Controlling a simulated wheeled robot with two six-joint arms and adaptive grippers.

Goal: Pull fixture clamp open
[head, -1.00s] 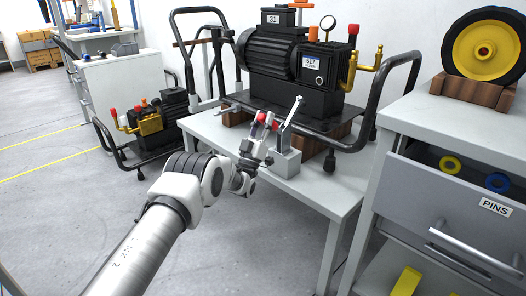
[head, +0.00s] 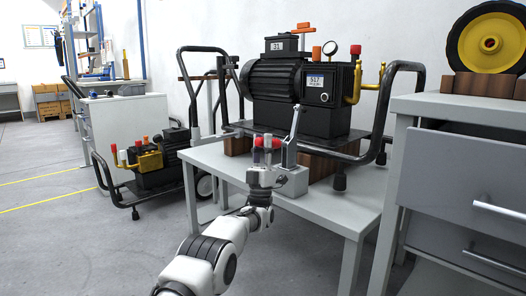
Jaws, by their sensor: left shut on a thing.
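The fixture clamp is a grey block (head: 292,181) at the front of the light bench, below the pump, with a flat grey lever (head: 292,138) standing up from it, slightly tilted. Red grip parts (head: 276,143) show just left of the lever. My left gripper (head: 266,150) reaches up to them from the front and is shut on the red clamp handle. Its fingers hide part of the handle, so the exact contact is not clear. My right gripper is out of view.
A black pump (head: 305,95) on a tube-framed cart stands behind the clamp. A smaller pump (head: 150,165) is on the left. A grey drawer cabinet (head: 455,190) stands close on the right, with a yellow wheel (head: 490,40) on top. Floor at the left is open.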

